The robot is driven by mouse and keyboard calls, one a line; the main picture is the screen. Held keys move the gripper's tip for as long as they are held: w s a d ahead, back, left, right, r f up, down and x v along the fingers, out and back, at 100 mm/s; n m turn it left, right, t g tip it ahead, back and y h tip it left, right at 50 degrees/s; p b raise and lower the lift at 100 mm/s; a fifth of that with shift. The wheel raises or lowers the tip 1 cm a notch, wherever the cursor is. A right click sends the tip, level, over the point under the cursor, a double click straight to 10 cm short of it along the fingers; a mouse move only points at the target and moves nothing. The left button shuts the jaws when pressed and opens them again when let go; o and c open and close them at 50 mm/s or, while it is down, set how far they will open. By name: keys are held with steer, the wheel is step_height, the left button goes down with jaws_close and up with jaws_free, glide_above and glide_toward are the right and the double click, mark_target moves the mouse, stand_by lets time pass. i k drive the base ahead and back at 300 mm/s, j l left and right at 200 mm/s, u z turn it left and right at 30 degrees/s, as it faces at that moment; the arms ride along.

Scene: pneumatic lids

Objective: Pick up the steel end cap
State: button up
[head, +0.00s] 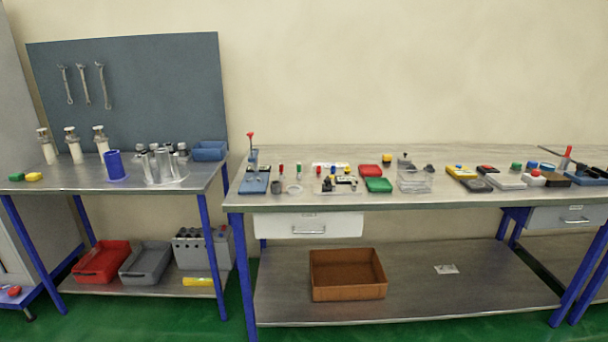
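I cannot single out the steel end cap with certainty at this distance. Several upright steel cylinders (164,166) stand on a pale base on the left bench. Small grey metal pieces (141,149) sit at and behind their tops, too small to tell apart. A pale round ring-like piece (294,189) lies near the front of the middle bench. A clear box or stack (414,181) stands further right on the same bench, with a small dark piece (405,160) behind its top. My gripper is not in view.
The left bench (80,183) also holds a blue cylinder (115,165), a blue bin (209,151) and several pump bottles (73,145). The middle bench (330,205) carries many small coloured parts. A brown box (347,274) stands on its lower shelf. Green floor shows in front.

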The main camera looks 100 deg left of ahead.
mark_target(276, 189)
steer(key=u, duration=2.85)
steer(key=i+u, duration=0.15)
steer(key=k+l, duration=0.05)
